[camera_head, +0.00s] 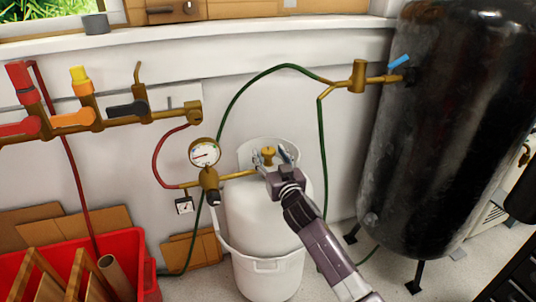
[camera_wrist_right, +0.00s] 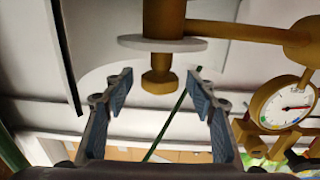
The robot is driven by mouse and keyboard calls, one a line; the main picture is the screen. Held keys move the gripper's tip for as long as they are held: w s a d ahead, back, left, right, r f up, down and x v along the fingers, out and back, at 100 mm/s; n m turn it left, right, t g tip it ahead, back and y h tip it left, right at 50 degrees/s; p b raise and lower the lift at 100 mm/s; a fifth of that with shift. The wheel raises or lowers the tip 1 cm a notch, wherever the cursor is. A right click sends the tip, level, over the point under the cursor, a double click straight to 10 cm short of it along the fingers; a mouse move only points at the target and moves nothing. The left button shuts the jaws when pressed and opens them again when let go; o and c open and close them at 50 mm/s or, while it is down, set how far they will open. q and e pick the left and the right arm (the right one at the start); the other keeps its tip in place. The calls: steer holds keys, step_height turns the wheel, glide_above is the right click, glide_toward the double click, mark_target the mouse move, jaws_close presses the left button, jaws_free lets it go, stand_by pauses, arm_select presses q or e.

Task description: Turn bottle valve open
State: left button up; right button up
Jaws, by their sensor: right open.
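The white gas bottle (camera_head: 262,222) stands upright against the wall, in a white holder with handles. Its brass valve (camera_head: 268,153) is on top, inside a white collar, with a brass pipe leading left to a round gauge (camera_head: 205,153). My right gripper (camera_head: 272,161) is at the bottle's top, close to the valve. In the right wrist view my right gripper (camera_wrist_right: 158,92) is open, its fingers wide apart. The brass valve knob (camera_wrist_right: 158,84) appears between the fingertips there, with a gap on each side. Its exact depth is unclear. My left gripper is not visible.
A black tank (camera_head: 440,130) with a blue-handled valve stands at right. Green hose (camera_head: 322,150) arches behind the bottle. A brass manifold with coloured handles (camera_head: 75,120) is on the left wall. A red crate (camera_head: 146,262) stands at lower left.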

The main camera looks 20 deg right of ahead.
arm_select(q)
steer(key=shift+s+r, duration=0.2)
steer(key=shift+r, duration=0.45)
arm_select(e)
steer(key=shift+w, duration=0.8)
steer(key=shift+c, duration=0.4)
steer(key=c, duration=1.1)
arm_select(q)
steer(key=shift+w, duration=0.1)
